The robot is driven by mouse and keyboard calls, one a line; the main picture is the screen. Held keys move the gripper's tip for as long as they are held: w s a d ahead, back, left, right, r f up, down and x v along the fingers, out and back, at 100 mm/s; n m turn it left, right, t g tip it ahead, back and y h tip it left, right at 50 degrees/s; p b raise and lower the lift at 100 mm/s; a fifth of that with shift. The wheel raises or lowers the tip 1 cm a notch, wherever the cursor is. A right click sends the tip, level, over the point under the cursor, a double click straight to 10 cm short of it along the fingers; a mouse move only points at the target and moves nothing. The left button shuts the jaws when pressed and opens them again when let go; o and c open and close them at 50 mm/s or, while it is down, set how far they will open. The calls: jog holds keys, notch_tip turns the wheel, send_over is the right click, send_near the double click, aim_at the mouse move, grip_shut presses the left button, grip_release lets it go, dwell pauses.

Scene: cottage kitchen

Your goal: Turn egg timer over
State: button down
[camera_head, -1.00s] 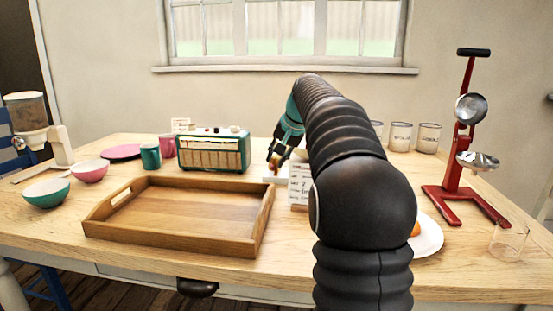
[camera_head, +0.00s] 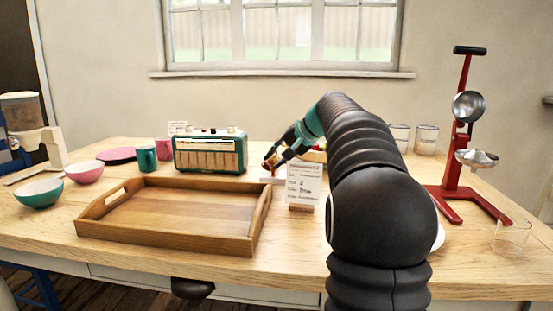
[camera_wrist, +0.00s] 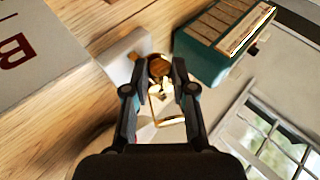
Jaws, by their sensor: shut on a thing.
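The egg timer (camera_wrist: 159,68), with a round wooden end and a brass-coloured frame, is between my fingertips in the wrist view. My gripper (camera_wrist: 158,80) is shut on it. In the head view the timer (camera_head: 270,160) is small and partly covered by the fingers, just above or at a white block (camera_head: 270,176) right of the radio. I cannot tell whether it touches the block. In the wrist view the timer's round end faces towards the block (camera_wrist: 121,52); its exact tilt is unclear.
A green radio (camera_head: 211,152) stands close left of my gripper. A lettered card (camera_head: 304,183) stands in front and to the right. A wooden tray (camera_head: 262,215) lies at the front left. A red press (camera_head: 456,170) and a glass (camera_head: 511,238) are at the right.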

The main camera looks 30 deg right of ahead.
jog(key=c, duration=1)
grip_release()
jog(key=shift+o, duration=0.2)
jog(key=shift+s+r, duration=0.1)
jog(key=v, duration=1.1)
jog(key=shift+s+d+r, duration=0.15)
jog(key=shift+s+r, duration=0.1)
